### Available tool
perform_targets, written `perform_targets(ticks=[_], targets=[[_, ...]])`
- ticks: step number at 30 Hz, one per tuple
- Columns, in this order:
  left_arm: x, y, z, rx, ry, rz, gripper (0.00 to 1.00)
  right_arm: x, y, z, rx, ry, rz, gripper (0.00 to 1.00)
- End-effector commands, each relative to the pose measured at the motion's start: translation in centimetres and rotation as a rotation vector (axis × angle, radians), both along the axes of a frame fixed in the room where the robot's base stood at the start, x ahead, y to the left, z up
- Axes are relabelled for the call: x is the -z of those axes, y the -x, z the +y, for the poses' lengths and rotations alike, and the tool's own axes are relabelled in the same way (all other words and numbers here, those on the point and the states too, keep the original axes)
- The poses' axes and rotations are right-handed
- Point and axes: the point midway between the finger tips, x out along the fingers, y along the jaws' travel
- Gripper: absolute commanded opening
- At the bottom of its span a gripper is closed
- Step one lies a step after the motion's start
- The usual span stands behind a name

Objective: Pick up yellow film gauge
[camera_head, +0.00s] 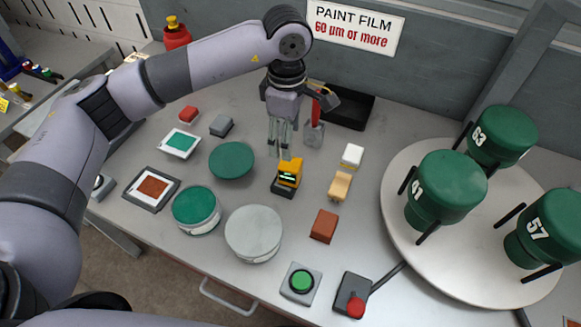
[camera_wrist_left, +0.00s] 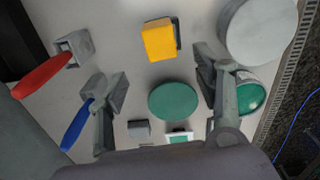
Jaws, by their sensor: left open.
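The yellow film gauge (camera_head: 288,174) stands on the grey table in the head view, with a dark base and a small lit display. It also shows in the left wrist view (camera_wrist_left: 159,40), at the upper middle. My left gripper (camera_head: 281,150) hangs pointing down above and just behind the gauge, apart from it. Its fingers (camera_wrist_left: 160,92) are spread wide in the left wrist view with nothing between them in their grip; a green disc lies on the table below. My right gripper is not seen in either view.
A green disc (camera_head: 231,160), green tin (camera_head: 196,210) and grey tin (camera_head: 254,234) stand left of and before the gauge. Red- and blue-handled tools (camera_wrist_left: 42,77) (camera_wrist_left: 77,125) are near the gripper. A turntable (camera_head: 405,250) with green cylinders stands right.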

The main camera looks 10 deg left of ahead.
Motion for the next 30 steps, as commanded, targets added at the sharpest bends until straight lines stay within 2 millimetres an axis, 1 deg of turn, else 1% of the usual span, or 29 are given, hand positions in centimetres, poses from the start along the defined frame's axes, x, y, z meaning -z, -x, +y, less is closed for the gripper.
perform_targets(ticks=[1, 3, 6, 9, 13, 16, 21, 25, 30], targets=[[0.9, 0.1, 0.0, -0.002, -0.001, 0.006, 0.61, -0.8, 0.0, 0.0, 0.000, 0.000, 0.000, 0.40], [2.4, 0.1, 0.0, -0.003, -0.001, 0.006, 0.61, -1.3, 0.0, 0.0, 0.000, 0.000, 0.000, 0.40], [4.3, 0.1, 0.0, -0.001, 0.000, 0.004, 0.61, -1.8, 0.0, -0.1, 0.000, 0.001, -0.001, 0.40], [5.6, 0.0, 0.0, -0.002, 0.000, 0.002, 0.61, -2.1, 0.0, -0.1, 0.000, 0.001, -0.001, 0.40], [6.4, 0.0, -0.1, -0.002, 0.001, 0.001, 0.61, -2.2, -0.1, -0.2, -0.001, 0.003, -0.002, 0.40], [7.1, 0.1, -0.2, -0.001, 0.000, 0.002, 0.61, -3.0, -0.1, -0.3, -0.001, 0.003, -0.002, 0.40], [9.6, 0.4, -0.7, -0.001, 0.001, 0.004, 0.61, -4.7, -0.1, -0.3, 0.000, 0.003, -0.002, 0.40], [11.2, 0.3, -0.6, -0.003, 0.000, 0.001, 0.61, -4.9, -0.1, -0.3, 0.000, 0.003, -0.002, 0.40], [11.7, 0.3, -0.6, -0.001, 0.000, 0.000, 0.61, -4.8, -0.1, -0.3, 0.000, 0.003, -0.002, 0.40]])
